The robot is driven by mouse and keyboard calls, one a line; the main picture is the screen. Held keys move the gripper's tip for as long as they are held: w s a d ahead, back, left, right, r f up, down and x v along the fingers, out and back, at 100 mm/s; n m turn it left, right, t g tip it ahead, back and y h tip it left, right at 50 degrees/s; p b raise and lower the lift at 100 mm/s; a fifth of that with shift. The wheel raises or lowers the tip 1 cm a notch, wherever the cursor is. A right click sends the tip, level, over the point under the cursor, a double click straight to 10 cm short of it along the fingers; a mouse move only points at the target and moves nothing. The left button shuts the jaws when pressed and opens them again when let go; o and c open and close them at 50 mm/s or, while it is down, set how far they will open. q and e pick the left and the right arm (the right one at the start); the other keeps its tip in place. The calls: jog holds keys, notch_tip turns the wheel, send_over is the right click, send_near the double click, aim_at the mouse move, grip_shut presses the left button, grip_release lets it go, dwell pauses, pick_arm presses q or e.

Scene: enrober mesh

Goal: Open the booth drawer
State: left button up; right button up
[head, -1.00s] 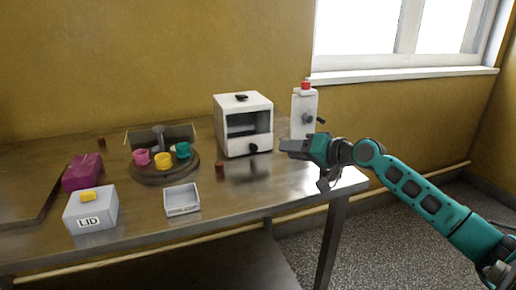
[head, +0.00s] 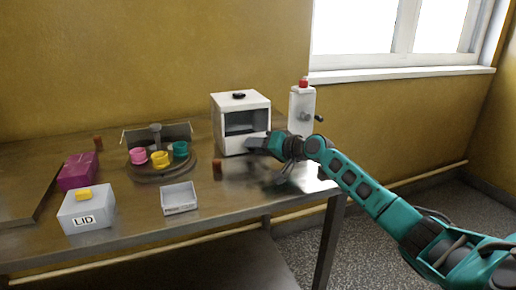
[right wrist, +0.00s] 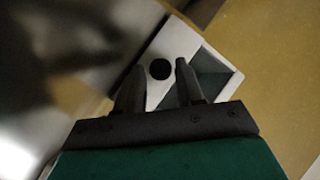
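The white booth (head: 231,143) stands at the back right of the table, with an open window in its front and a drawer front below. In the right wrist view the booth's white front (right wrist: 180,45) shows a round black drawer knob (right wrist: 160,69). My right gripper (head: 252,143) is at the drawer front and hides the knob in the head view. In the right wrist view my right gripper (right wrist: 158,82) is open, and the knob appears between its two fingers. I cannot tell whether they touch it. My left gripper is not in view.
A white dispenser with a red cap (head: 301,108) stands close right of the booth. A turntable (head: 163,173) with coloured cups, a small open tray (head: 179,198), a grey LID box (head: 87,211) and a purple box (head: 78,171) are to the left. A brown cylinder (head: 217,169) stands before the booth.

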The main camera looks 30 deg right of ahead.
grip_shut()
dwell(0.3)
dwell(0.3)
